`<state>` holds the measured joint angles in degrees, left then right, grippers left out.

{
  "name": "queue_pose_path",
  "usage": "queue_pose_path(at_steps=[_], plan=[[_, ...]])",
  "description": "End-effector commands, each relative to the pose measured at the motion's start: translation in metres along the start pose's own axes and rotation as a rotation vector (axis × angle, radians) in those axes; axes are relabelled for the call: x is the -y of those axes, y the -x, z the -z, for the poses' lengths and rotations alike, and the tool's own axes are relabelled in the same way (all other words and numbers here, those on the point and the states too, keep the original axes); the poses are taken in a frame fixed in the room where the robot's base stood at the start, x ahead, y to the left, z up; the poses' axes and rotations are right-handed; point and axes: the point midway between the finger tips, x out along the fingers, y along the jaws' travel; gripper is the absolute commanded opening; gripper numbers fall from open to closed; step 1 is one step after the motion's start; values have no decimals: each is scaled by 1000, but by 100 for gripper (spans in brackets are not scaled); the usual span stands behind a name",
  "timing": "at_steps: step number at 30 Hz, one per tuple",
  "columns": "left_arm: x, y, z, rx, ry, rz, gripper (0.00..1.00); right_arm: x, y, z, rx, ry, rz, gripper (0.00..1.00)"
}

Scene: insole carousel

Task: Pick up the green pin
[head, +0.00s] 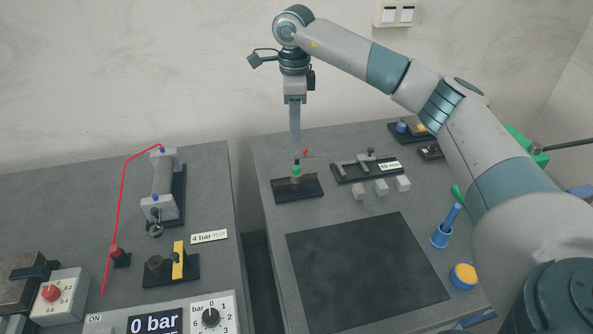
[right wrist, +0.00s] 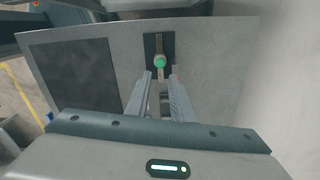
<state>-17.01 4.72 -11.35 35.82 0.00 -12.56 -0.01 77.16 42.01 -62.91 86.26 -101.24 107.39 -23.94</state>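The green pin (head: 296,171) stands upright on a small black base plate (head: 312,189) near the back left of the right-hand table. In the right wrist view its round green top (right wrist: 159,62) shows just beyond the fingertips, roughly in line with the gap between them. My right gripper (head: 295,140) points down above the pin, apart from it. In the right wrist view its two fingers (right wrist: 162,76) are spread with nothing between them. My left gripper is not in view.
A small red part (head: 305,153) is close beside the pin. To its right is a black fixture (head: 367,166) with grey blocks (head: 381,187) in front. A dark mat (head: 365,270) lies nearer. A blue holder (head: 441,236) and a yellow-topped blue piece (head: 464,275) stand at right.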

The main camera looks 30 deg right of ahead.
Motion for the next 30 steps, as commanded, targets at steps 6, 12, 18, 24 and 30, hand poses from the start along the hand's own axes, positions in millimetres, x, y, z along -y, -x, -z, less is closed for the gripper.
queue_pose_path(at_steps=[6, 12, 18, 24, 30], plan=[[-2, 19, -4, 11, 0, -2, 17, -1, -38, 1, -4, -1, -5, 22], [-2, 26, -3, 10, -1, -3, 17, -1, -62, 0, -2, 0, -3, 22], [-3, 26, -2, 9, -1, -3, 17, 0, -68, 0, -1, 0, -1, 22], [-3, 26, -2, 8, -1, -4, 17, 0, -68, 0, -1, 0, -1, 22], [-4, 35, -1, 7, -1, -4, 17, 0, -74, 2, -1, 0, -3, 22]])
